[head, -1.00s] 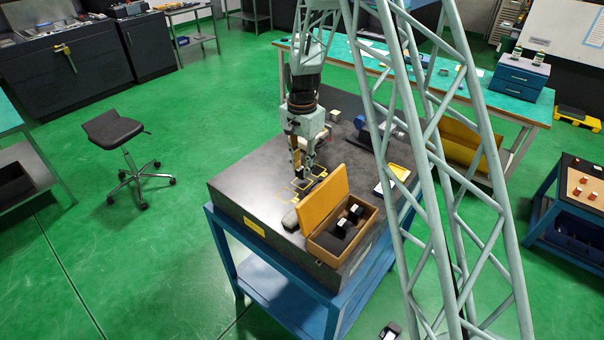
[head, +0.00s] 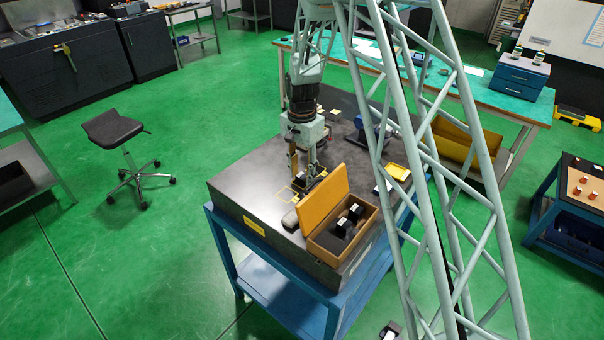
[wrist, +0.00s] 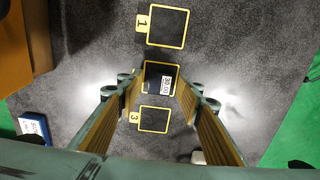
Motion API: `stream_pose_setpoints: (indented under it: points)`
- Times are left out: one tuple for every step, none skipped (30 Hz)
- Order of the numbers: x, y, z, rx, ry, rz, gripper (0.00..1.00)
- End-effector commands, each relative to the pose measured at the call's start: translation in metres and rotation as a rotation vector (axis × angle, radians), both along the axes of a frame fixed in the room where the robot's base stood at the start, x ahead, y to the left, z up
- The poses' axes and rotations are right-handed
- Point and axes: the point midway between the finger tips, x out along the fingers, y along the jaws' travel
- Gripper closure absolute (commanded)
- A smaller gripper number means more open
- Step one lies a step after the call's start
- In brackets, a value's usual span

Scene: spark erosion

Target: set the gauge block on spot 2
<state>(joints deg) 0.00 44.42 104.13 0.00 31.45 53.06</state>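The gauge block (wrist: 156,76) is dark with a white label on its face and sits inside the yellow outline of the middle spot, which is spot 2 (wrist: 146,70); that spot's number is hidden. Spot 1 (wrist: 168,26) lies above it and spot 3 (wrist: 154,119) below it in the wrist view; both look empty. My gripper (wrist: 160,80) is open, with one finger on each side of the block and a gap visible on both sides. In the head view my gripper (head: 303,172) is low over the dark surface plate (head: 240,184).
An open wooden case (head: 345,243) with labelled dark blocks stands at the plate's front right, its lid (head: 324,208) raised close to my gripper. A grey rounded object (head: 290,219) lies left of it. A blue instrument (head: 366,125) stands behind right. The plate's left side is clear.

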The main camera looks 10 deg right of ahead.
Motion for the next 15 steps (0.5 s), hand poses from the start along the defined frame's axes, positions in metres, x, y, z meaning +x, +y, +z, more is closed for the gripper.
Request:
stream_pose_setpoints:
  points:
    - [0.0001, -0.0001, 0.0002, 0.0, 0.0, 0.0, 0.66]
    - [0.0001, -0.0001, 0.0002, 0.0, 0.0, 0.0, 0.66]
    - [0.0001, -0.0001, 0.0002, 0.0, 0.0, 0.0, 0.66]
    - [0.0001, -0.0001, 0.0002, 0.0, 0.0, 0.0, 0.66]
    - [0.0, 0.0, 0.0002, 0.0, 0.0, 0.0, 0.66]
    - [0.0, 0.0, 0.0002, 0.0, 0.0, 0.0, 0.66]
    - [0.0, 0.0, 0.0002, 0.0, 0.0, 0.0, 0.66]
    - [0.0, 0.0, 0.0002, 0.0, 0.0, 0.0, 0.66]
    - [0.0, 0.0, 0.0004, 0.0, 0.0, 0.0, 0.66]
    - [0.0, 0.0, 0.0006, 0.0, 0.0, 0.0, 0.66]
    - [0.0, 0.0, 0.001, 0.0, 0.0, 0.0, 0.66]
    - [0.0, 0.0, 0.0016, 0.0, 0.0, 0.0, 0.66]
    - [0.0001, 0.0001, 0.0022, 0.0, 0.0, 0.0, 0.66]
    - [0.0001, 0.0, 0.0029, 0.0, 0.0, 0.0, 0.66]
    - [0.0001, 0.0, 0.0041, 0.0, 0.0, 0.0, 0.66]
